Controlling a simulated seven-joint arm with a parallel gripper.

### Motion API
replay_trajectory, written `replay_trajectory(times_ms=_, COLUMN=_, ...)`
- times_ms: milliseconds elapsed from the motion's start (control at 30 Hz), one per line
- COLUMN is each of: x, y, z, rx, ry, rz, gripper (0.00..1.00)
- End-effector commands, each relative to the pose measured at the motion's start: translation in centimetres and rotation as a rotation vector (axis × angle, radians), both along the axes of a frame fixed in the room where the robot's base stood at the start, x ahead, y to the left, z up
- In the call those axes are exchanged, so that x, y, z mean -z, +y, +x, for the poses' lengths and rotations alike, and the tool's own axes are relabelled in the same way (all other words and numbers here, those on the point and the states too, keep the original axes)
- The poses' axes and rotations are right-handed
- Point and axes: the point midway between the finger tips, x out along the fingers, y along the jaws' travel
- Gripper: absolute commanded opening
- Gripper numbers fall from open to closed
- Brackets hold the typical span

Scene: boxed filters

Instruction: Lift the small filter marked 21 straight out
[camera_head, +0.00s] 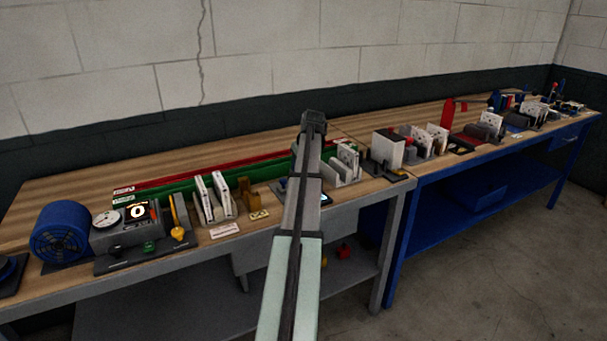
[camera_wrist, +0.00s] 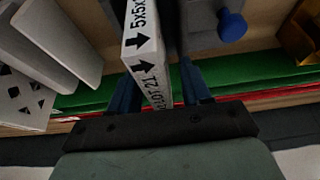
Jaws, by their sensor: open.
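In the wrist view, a narrow white boxed filter (camera_wrist: 143,45) shows its edge, with black arrows, printing that begins "5x5x" and what looks like "21" near my gripper. My gripper (camera_wrist: 160,84) is open, with one blue finger on each side of the filter's edge. The filter lies between the fingers, with a gap visible on the right; contact on the left is hard to tell. In the head view my arm crosses the middle of the bench and hides my fingers. White boxed filters (camera_head: 348,157) stand just right of my arm there; I cannot tell which is 21.
White panels (camera_wrist: 45,45) stand left of the filter in the wrist view; a blue knob (camera_wrist: 232,25) is to its right. A green strip (camera_wrist: 240,85) runs behind. In the head view, white filters (camera_head: 203,198) and a gauge unit (camera_head: 135,225) stand further left.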

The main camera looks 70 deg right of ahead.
Motion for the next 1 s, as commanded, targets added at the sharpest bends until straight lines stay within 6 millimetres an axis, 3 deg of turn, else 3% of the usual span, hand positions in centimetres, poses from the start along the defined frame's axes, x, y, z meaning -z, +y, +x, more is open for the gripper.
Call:
replay_trajectory(times_ms=167, x=0.01, y=0.00, z=0.00, rx=0.000, ry=0.000, rz=0.000, gripper=0.48)
replay_trajectory(times_ms=667, x=0.01, y=0.00, z=0.00, rx=0.000, ry=0.000, rz=0.000, gripper=0.01)
replay_trajectory(times_ms=1000, x=-0.12, y=-0.02, z=0.01, rx=0.000, ry=0.000, rz=0.000, gripper=0.00)
